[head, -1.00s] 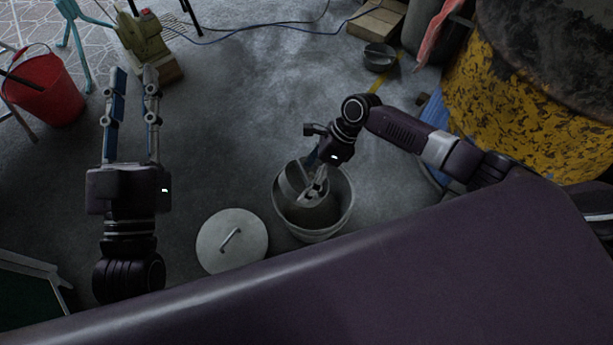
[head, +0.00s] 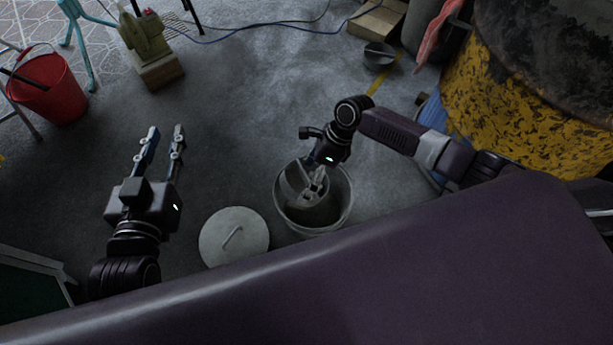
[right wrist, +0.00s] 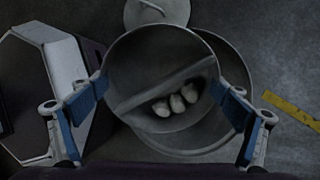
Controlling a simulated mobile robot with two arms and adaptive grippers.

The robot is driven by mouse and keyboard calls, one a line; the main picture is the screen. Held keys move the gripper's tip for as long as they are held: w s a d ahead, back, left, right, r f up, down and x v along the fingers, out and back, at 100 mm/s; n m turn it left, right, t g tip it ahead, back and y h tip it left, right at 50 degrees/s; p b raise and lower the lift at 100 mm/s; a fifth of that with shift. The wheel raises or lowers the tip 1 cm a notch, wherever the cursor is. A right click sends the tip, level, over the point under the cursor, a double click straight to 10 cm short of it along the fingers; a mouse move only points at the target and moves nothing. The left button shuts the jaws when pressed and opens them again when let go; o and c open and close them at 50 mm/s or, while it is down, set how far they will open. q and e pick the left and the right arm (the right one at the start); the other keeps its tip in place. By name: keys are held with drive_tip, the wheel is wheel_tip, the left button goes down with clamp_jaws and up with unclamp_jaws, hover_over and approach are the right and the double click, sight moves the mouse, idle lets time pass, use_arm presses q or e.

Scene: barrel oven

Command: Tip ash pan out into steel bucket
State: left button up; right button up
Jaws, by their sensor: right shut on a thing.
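The grey steel bucket (head: 346,208) stands on the floor in the middle of the head view. The round grey ash pan (head: 293,180) is tilted at the bucket's mouth, partly inside its rim. My right gripper (head: 314,189) is shut on the pan from above. In the right wrist view the blue fingertips (right wrist: 163,100) hold the pan (right wrist: 150,60) at its two sides, with the bucket rim (right wrist: 243,75) behind it. Three pale lumps (right wrist: 176,103) show in a dark opening; I cannot tell whether they lie in the pan. My left gripper (head: 163,140) is open and empty, left of the bucket.
A round grey lid (head: 218,250) lies on the floor left of the bucket. A red bucket (head: 52,90) stands at far left. A small dark bowl (head: 377,61) lies at the back, near the yellow barrel (head: 500,110).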

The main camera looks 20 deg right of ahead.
drive_tip(key=shift+p, duration=0.65)
use_arm(q)
drive_tip(key=s+a+f+g+y+p, duration=0.15)
drive_tip(key=s+a+f+g, duration=0.25)
drive_tip(key=s+f+g, duration=0.55)
use_arm(e)
drive_tip(key=shift+a+r+h, duration=0.1)
drive_tip(key=shift+h, duration=0.3)
drive_tip(key=shift+p, duration=0.4)
use_arm(q)
drive_tip(key=s+a+f+g+y+p, duration=0.2)
drive_tip(key=s+a+f+p, duration=0.15)
drive_tip(key=s, duration=0.55)
use_arm(e)
drive_tip(key=shift+a+r+h, duration=0.2)
drive_tip(key=shift+a+h, duration=0.05)
drive_tip(key=shift+h, duration=0.65)
drive_tip(key=h+p, duration=0.2)
drive_tip(key=shift+a+f+t+p, duration=0.1)
drive_tip(key=shift+a+t+p, duration=0.05)
drive_tip(key=shift+t+p, duration=0.2)
use_arm(q)
wheel_tip(320, 180, down, 14)
drive_tip(key=d+g, duration=0.1)
drive_tip(key=shift+w+n, duration=0.3)
drive_tip(key=shift+w, duration=0.05)
use_arm(e)
drive_tip(key=shift+h, duration=0.3)
use_arm(q)
drive_tip(key=shift+f, duration=0.1)
